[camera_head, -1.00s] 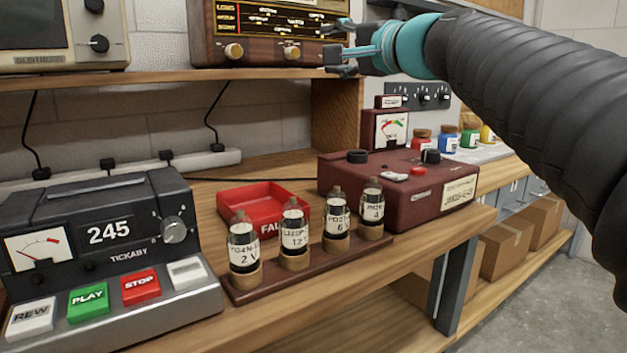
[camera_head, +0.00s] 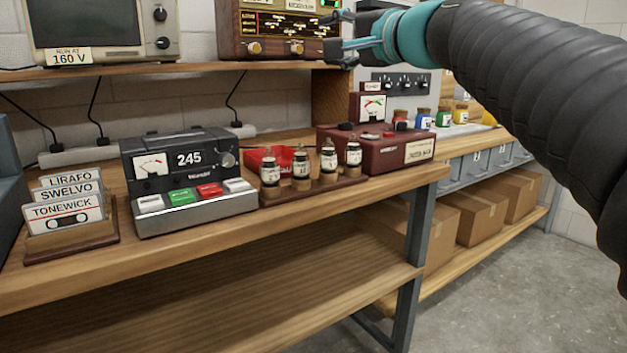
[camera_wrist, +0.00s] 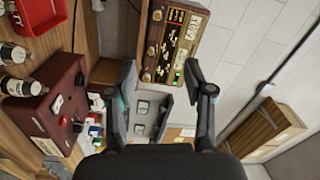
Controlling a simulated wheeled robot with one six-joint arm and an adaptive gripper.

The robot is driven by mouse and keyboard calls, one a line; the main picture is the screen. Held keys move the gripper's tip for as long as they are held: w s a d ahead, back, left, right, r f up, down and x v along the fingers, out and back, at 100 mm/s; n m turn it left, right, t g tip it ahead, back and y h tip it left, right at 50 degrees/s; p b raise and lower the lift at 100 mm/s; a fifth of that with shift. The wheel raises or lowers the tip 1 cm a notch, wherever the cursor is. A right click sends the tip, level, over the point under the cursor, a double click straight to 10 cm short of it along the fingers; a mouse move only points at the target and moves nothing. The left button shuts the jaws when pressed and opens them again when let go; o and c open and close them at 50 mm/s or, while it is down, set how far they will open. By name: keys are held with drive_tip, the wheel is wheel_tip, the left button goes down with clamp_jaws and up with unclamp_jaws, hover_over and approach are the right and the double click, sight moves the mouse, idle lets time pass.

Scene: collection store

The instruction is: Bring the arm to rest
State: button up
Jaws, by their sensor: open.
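My gripper (camera_head: 343,38) is raised in front of the upper shelf, at the right end of the wooden radio (camera_head: 268,48) in the head view. Its fingers point left and are apart, with nothing between them. In the wrist view my gripper (camera_wrist: 160,85) also shows open and empty, with the two fingers spread and the radio (camera_wrist: 172,45) beyond them. My dark ribbed arm with a teal wrist band reaches in from the right edge of the head view.
Cardboard boxes (camera_head: 478,215) sit on a low shelf. The floor (camera_head: 500,290) at right is clear.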

drive_tip(key=s+d+f+n+g+h, duration=0.2)
drive_tip(key=s+f+g, duration=0.1)
drive_tip(key=f, duration=1)
drive_tip(key=s+d+f+n+g+h, duration=0.1)
drive_tip(key=s+f+n+g+h, duration=0.15)
drive_tip(key=f, duration=1.05)
drive_tip(key=s+d+f+n+g+h, duration=0.2)
drive_tip(key=s+d+f+h, duration=0.1)
drive_tip(key=s+f, duration=0.7)
drive_tip(key=s+d+f+n+g+h, duration=0.2)
drive_tip(key=s+d+f, duration=0.4)
drive_tip(key=s+f, duration=0.4)
drive_tip(key=shift+s+h, duration=0.45)
drive_tip(key=shift+s, duration=0.1)
